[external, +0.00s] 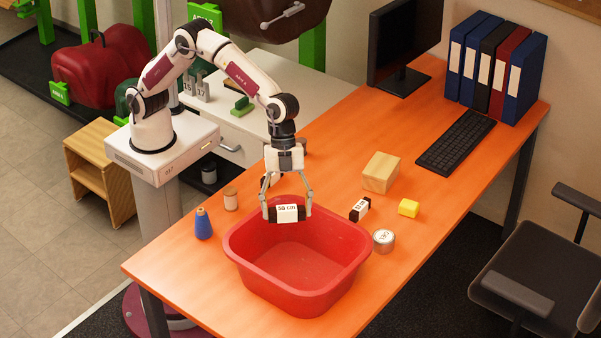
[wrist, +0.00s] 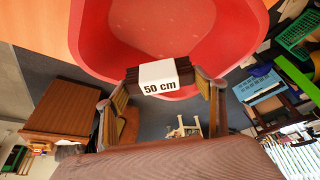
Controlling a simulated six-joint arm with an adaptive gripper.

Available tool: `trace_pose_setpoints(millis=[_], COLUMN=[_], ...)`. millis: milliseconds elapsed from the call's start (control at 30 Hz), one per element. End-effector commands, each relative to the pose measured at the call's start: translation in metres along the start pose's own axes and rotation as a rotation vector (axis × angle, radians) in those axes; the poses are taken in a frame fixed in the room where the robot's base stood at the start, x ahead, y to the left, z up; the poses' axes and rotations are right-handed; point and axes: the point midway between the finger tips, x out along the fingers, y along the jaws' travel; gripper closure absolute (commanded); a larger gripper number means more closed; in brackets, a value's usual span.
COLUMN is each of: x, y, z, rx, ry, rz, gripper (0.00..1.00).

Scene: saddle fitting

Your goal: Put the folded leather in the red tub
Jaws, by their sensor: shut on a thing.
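The folded leather (external: 302,214) is a dark brown strip with a white band reading "50 cm". My gripper (external: 288,213) is shut on it, one finger at each end, and holds it level. In the external view it appears at the back part of the red tub (external: 345,285), above the rim. In the wrist view the leather (wrist: 183,75) lies across between the fingers, overlapping the near rim of the tub (wrist: 95,40). The tub stands on the orange table, and the part of its inside that shows is empty.
Another dark piece with a white label (external: 360,209) lies right of the tub, near a round tin (external: 383,241), a yellow block (external: 408,208) and a wooden block (external: 381,172).

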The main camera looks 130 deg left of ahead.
Motion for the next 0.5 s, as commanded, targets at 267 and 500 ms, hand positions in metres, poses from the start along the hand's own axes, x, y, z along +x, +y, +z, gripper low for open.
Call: trace_pose_setpoints(millis=[267,500], x=[0.025,0.060], y=[-0.005,-0.004], z=[0.011,0.025], rx=[-0.012,-0.011], ry=[-0.001,-0.002], rz=[-0.004,-0.002], gripper=[0.56,0.56])
